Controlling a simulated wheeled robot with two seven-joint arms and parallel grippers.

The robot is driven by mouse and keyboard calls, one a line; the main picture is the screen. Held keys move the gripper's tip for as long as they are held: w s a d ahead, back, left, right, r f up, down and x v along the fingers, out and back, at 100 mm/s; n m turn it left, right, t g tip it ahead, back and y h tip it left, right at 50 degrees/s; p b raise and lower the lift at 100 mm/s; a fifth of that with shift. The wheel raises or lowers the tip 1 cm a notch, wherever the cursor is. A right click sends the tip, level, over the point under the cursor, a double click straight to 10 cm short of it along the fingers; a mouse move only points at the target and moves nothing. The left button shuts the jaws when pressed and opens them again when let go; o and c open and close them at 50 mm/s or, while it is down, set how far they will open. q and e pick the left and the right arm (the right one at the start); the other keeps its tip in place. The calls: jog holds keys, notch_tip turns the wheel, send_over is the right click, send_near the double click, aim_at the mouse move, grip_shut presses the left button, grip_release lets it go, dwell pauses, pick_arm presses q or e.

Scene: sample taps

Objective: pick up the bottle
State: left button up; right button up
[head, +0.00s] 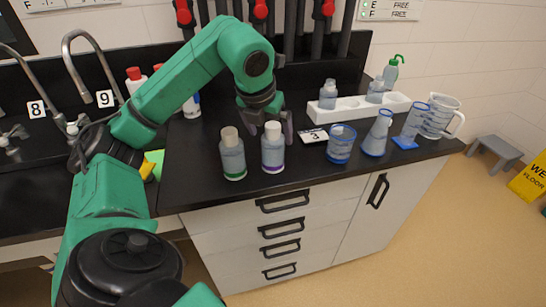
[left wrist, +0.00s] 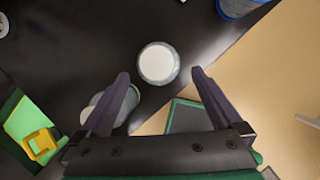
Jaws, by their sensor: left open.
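A clear bottle with a white cap and purple base band (head: 273,152) stands upright on the black counter. In the left wrist view, its round white cap (left wrist: 158,62) lies between and slightly beyond my fingertips. A second bottle with a greyish cap and green base band (head: 232,158) stands just left of it; in the left wrist view this bottle (left wrist: 103,100) is partly hidden by a finger. My left gripper (head: 269,132) is open, pointing down at the purple-banded bottle; contact cannot be told. My right gripper is not in view.
A blue-rimmed beaker (head: 341,146), a flask (head: 377,135), a cylinder (head: 414,124) and a jug (head: 440,117) stand to the right. A number 3 card (head: 314,135) and a white rack (head: 352,110) are behind. The counter's front edge is close to the bottles.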

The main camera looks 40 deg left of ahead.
aim_at(272, 139)
pick_arm(q)
jog(key=x, duration=0.4)
jog(key=shift+w+a+f, duration=0.15)
jog(key=shift+w+f, duration=0.05)
jog(key=shift+f, duration=0.35)
jog(key=shift+w+a+f, duration=0.1)
jog(key=shift+w+f, duration=0.05)
jog(key=shift+w, duration=0.05)
jog(key=c, duration=0.3)
grip_shut()
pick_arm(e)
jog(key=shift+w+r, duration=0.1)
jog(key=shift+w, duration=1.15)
